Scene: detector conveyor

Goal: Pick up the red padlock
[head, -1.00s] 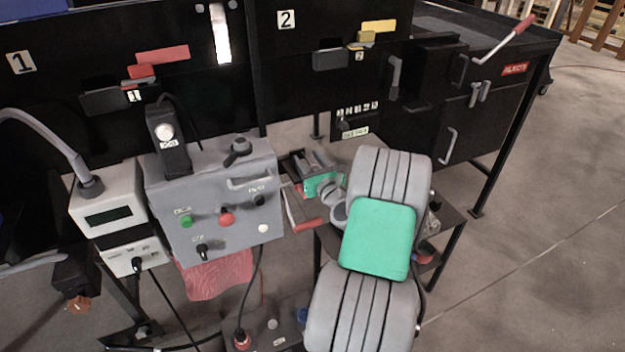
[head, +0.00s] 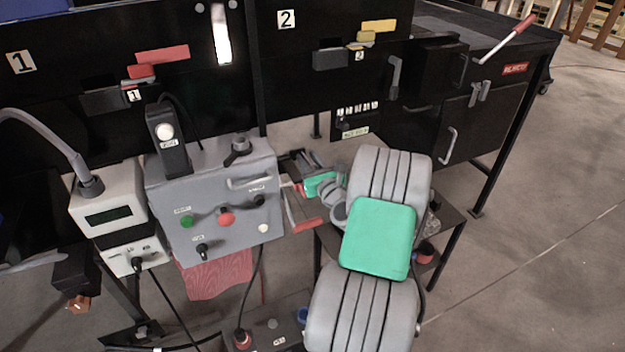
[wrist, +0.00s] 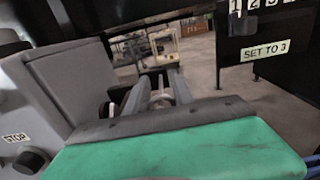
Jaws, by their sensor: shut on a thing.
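My gripper (head: 294,184) is beside the right side of the grey control box, at the end of my arm with its green wrist cover. Its fingers also show in the wrist view (wrist: 160,95), close together around a small, pale, blurred part. In the head view a small red piece, which looks like the red padlock (head: 298,191), shows at the fingers. Most of it is hidden by the fingers and wrist, and its shape is hard to make out.
The grey control box (head: 250,220) with knobs and buttons stands close left of the gripper. The black conveyor cabinet (head: 350,90) runs behind. Open floor (head: 530,250) lies to the right.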

